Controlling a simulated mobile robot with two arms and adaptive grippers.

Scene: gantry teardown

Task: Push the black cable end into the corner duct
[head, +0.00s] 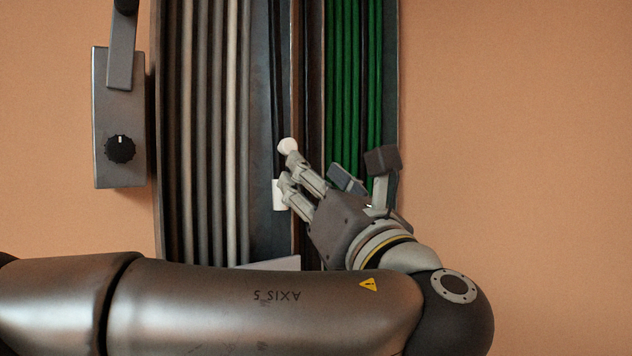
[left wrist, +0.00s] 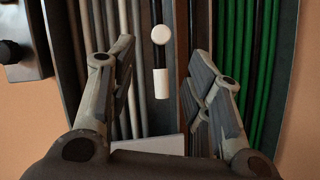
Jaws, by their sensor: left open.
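A black cable (head: 277,110) hangs down the bare grey back panel in the head view. In the left wrist view a white round knob (left wrist: 160,34) lies over its line, and the black part (left wrist: 160,59) below ends in a white block (left wrist: 161,84). In the head view the knob (head: 288,146) and block (head: 278,195) are partly behind my fingers. My left gripper (head: 288,168) is open, with its fingers (left wrist: 161,56) either side of the cable, apart from it. A narrow dark brown-edged channel (head: 311,90), perhaps the corner duct, runs right of the cable.
Grey cables (head: 215,130) run vertically at left and green cables (head: 352,90) at right. A grey box with a black dial (head: 120,149) is mounted further left. A pale plate (head: 272,264) sits low, partly behind my arm. The orange wall (head: 520,130) at right is clear.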

